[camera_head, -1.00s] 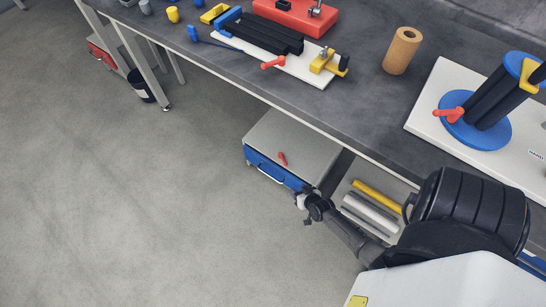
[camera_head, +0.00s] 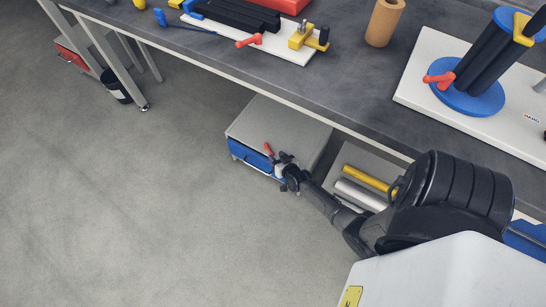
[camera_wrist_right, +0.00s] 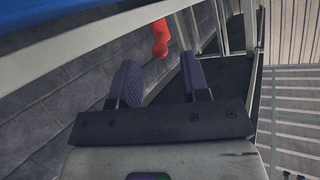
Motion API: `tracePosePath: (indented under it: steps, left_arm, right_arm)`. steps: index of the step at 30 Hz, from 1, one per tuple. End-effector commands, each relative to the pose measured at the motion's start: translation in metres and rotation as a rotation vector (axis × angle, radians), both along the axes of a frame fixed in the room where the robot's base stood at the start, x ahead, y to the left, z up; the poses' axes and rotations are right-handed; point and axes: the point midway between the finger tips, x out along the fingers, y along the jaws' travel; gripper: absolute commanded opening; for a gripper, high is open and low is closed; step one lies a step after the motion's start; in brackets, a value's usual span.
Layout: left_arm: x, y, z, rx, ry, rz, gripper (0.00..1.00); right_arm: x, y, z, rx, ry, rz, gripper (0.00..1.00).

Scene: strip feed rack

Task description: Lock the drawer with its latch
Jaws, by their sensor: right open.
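The drawer (camera_head: 246,154) has a blue front and sits in a grey cabinet (camera_head: 280,122) under the workbench; it looks shut. A small red latch (camera_head: 268,148) stands at the right part of the drawer's front top edge. My right gripper (camera_head: 284,161) is just right of the latch, close to the drawer front. In the right wrist view the open, empty fingers (camera_wrist_right: 160,80) point toward the red latch (camera_wrist_right: 160,38), which lies beyond the fingertips, roughly in line with the gap. I see no contact. My left gripper is not in view.
The workbench (camera_head: 340,100) overhangs the cabinet. Right of the cabinet, a yellow bar (camera_head: 370,179) and a pale roll (camera_head: 360,195) lie under the bench, beside my arm. A black bin (camera_head: 117,88) stands far left. The floor (camera_head: 150,210) in front is clear.

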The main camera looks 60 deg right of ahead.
Motion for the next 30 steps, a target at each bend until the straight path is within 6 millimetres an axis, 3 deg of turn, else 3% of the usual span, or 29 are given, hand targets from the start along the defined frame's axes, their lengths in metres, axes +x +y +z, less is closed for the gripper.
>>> tracePosePath:
  steps: [1,9,21,30]
  left_arm:
    - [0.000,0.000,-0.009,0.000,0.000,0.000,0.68]
    - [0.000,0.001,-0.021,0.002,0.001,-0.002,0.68]
    - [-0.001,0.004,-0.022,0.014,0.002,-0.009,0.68]
    - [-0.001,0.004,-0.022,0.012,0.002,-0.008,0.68]
  right_arm:
    - [0.006,-0.004,-0.006,0.000,-0.001,-0.001,0.42]
    - [0.024,-0.014,-0.013,0.001,0.000,0.000,0.42]
    - [0.028,-0.015,-0.012,0.001,0.000,0.000,0.42]
    - [0.027,-0.015,-0.013,0.001,0.000,0.000,0.14]
